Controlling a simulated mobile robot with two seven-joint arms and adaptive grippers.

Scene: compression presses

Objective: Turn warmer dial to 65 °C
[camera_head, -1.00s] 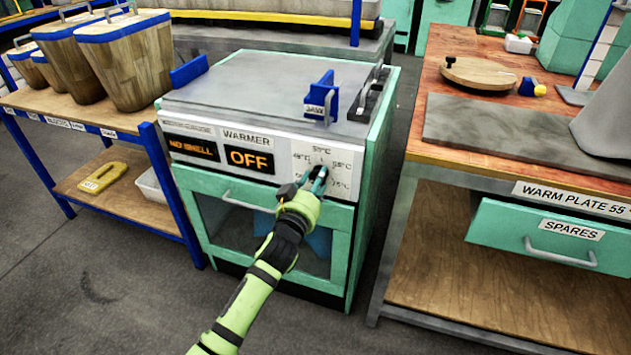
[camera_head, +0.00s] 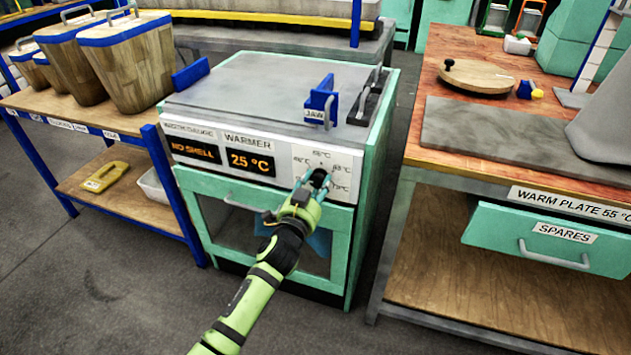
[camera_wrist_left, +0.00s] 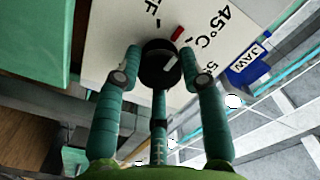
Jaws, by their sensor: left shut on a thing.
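The warmer (camera_head: 250,85) is a mint-green cabinet with a grey top and a white front panel. Its display (camera_head: 251,161) reads 25 °C, and the one beside it reads NO SHELL. The black round dial (camera_head: 319,178) is at the panel's right, ringed by temperature labels. My left gripper (camera_head: 313,182) is shut on the dial and covers part of it. In the left wrist view the teal fingers (camera_wrist_left: 159,70) flank the dial (camera_wrist_left: 158,58). A white line on it points to the upper right; a red mark and the 45 °C label show beyond it.
The warmer's door handle (camera_head: 243,205) is below the panel. A shelf with wooden bins (camera_head: 137,65) is at left; a workbench with a grey plate (camera_head: 510,128) is at right.

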